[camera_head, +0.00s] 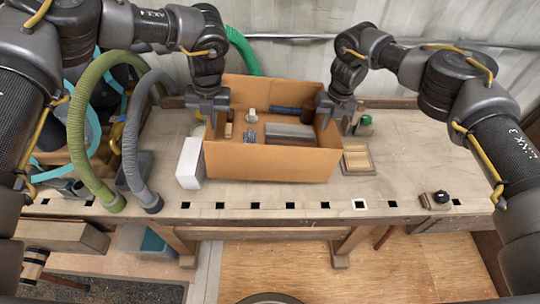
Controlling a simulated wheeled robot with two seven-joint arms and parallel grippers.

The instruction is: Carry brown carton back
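The brown carton (270,164) stands upright and open on the wooden workbench, near its front edge. Inside it lie several items, among them a grey block (289,131), a dark blue cylinder (286,110) and a small pale round piece (251,115). My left gripper (209,118) is at the carton's left wall, pointing down. My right gripper (325,122) is at the carton's right wall, also pointing down. Each seems to have its fingers around the wall's top edge, but I cannot tell whether they are closed on it.
A white box (190,163) stands just left of the carton. A small wooden tray (358,158) and a green-capped item (364,125) are at its right. Green (75,130) and grey (132,150) hoses arch over the bench's left end. The bench (415,150) is mostly clear at right.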

